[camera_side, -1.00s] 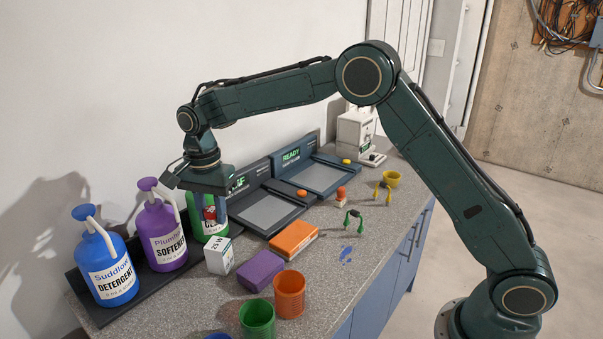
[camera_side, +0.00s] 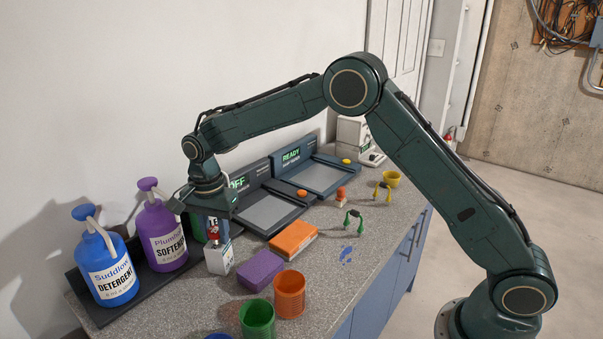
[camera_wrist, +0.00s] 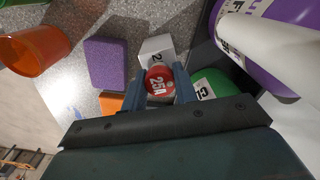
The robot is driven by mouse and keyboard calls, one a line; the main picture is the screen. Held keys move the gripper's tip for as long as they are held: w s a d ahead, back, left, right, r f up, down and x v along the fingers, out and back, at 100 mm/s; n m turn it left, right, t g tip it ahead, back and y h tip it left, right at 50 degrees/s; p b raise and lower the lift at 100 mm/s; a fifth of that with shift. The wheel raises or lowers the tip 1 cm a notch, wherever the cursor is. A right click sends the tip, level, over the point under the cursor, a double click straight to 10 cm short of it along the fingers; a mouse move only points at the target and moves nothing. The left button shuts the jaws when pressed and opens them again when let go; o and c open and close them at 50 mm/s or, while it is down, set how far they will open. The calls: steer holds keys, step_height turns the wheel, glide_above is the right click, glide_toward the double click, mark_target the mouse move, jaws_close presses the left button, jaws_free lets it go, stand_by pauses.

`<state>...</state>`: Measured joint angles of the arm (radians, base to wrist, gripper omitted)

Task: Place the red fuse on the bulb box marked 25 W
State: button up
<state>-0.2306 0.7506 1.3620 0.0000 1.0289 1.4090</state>
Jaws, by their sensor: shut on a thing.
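My gripper (camera_wrist: 160,90) is shut on the red fuse (camera_wrist: 158,80), whose round top reads 25A in the wrist view. In the side view the red fuse (camera_side: 213,230) hangs upright below my gripper, directly over or on the white bulb box (camera_side: 219,258). I cannot tell whether fuse and box touch. In the wrist view the bulb box (camera_wrist: 157,47) shows just beyond the fuse, partly covered by it. The box stands upright on the counter, and its 25 W marking is partly hidden now.
A green bottle (camera_side: 197,226) stands close behind the box, beside the purple softener bottle (camera_side: 162,238) and blue detergent bottle (camera_side: 106,270). A purple block (camera_side: 261,271), an orange block (camera_side: 293,239), an orange cup (camera_side: 289,293) and a green cup (camera_side: 257,319) stand nearby. Counter to the right is partly clear.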

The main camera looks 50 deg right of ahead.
mark_target(215, 230)
steer(key=shift+f, duration=0.1)
steer(key=o, duration=1)
steer(key=shift+c, duration=0.2)
step_height(215, 230, up, 12)
steer(key=shift+r, duration=0.25)
stand_by(0.4)
